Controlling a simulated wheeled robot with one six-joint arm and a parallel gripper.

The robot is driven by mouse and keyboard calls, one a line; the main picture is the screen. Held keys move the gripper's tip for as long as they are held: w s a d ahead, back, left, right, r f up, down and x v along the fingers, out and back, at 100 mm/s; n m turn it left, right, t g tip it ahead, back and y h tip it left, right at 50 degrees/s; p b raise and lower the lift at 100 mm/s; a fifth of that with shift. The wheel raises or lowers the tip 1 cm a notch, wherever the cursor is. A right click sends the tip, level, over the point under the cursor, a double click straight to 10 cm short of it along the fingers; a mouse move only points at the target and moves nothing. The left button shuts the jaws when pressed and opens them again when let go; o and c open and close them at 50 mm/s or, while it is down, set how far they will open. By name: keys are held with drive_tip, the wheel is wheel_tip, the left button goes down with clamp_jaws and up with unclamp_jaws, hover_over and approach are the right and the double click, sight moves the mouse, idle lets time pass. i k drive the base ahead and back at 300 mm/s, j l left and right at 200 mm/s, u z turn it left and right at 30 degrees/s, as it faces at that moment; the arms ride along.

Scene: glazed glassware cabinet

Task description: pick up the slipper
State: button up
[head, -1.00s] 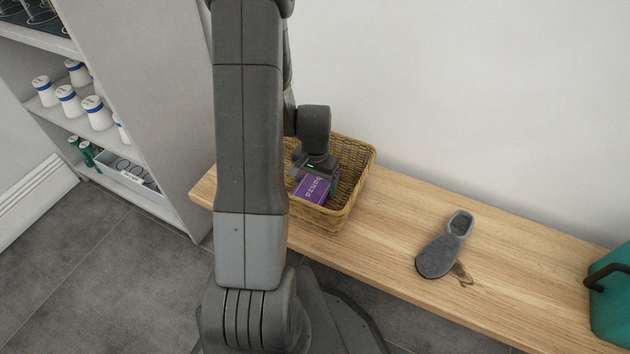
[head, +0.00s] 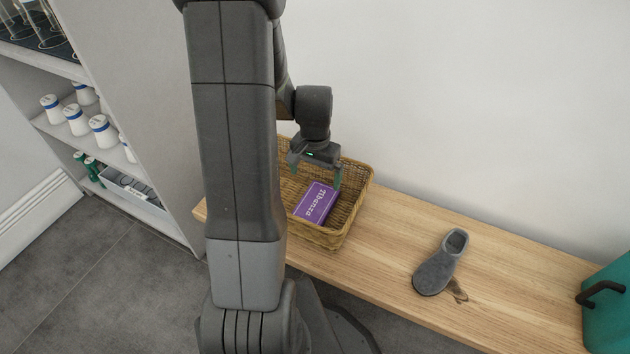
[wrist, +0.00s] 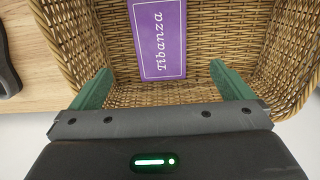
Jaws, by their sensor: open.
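The grey slipper (head: 440,263) lies on the wooden bench, right of the wicker basket, its opening toward the wall. In the wrist view a dark piece at the left edge (wrist: 6,75) may be part of it. My gripper (head: 316,180) is over the basket (head: 340,232), well to the left of the slipper. Its green fingers are spread with nothing between them. A purple box (head: 315,203) marked "Tibanza" lies in the basket below my gripper, and it also shows in the wrist view (wrist: 158,38), just beyond the fingertips.
The wooden bench (head: 385,240) runs along the white wall, clear between basket and slipper. A teal container (head: 607,305) with a dark handle stands at the bench's right end. A shelf unit (head: 165,130) with white containers stands at the left.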

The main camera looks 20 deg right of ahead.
sight(432, 277)
drive_tip(key=z, duration=2.55)
drive_tip(key=u, duration=2.55)
drive_tip(key=k+l, duration=0.45)
drive_tip(key=l, duration=0.15)
drive_tip(key=k+l, duration=0.5)
drive_tip(key=l, duration=0.15)
